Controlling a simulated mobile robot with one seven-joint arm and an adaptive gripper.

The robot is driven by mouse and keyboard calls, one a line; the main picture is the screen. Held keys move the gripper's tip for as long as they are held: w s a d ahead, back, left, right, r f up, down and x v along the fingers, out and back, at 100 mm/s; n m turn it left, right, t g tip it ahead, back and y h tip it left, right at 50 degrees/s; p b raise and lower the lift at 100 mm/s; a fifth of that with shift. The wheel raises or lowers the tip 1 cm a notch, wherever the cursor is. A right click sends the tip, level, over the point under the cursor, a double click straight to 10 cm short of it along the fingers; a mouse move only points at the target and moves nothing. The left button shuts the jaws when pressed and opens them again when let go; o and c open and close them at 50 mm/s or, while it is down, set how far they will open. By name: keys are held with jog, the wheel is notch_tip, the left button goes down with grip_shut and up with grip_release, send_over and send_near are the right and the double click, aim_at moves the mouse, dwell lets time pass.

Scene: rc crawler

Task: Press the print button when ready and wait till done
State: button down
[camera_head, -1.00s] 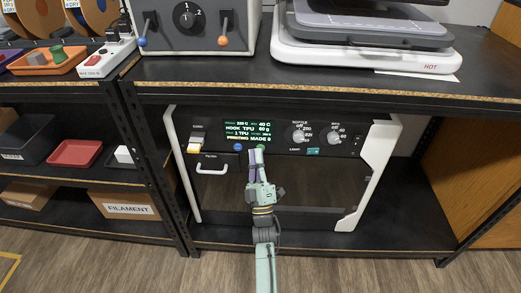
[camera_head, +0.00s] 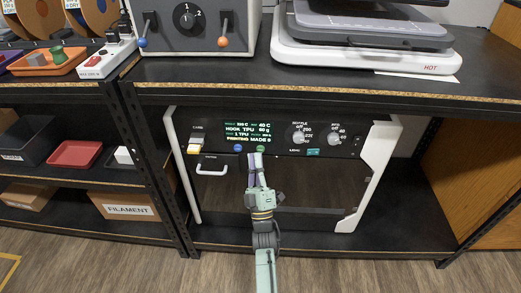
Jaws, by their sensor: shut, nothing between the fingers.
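The printer (camera_head: 185,180) stands on the lower shelf, with a dark window and a black control panel. Its small screen (camera_head: 247,132) shows green and white text that seems to read "PRINTING" and "MADE 0" at the bottom. A blue button (camera_head: 238,148) and a green button (camera_head: 260,148) sit under the screen; their labels are too small to read. My gripper (camera_head: 256,157) is shut and empty, pointing up at the panel just below the green button. I cannot tell whether it touches the button. The window behind my arm is dark.
Two knobs (camera_head: 300,136) and a teal switch (camera_head: 313,153) are right of the screen. A yellow-white card (camera_head: 195,144) and a white handle (camera_head: 212,171) are at left. The shelf edge (camera_head: 330,92) overhangs the printer. A red tray (camera_head: 75,154) lies on the left rack.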

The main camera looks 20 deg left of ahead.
jog(key=s, duration=0.2)
jog(key=s+d+p, duration=0.1)
jog(key=s, duration=0.1)
jog(key=shift+s+d, duration=0.2)
jog(key=shift+s, duration=0.2)
dwell(0.8)
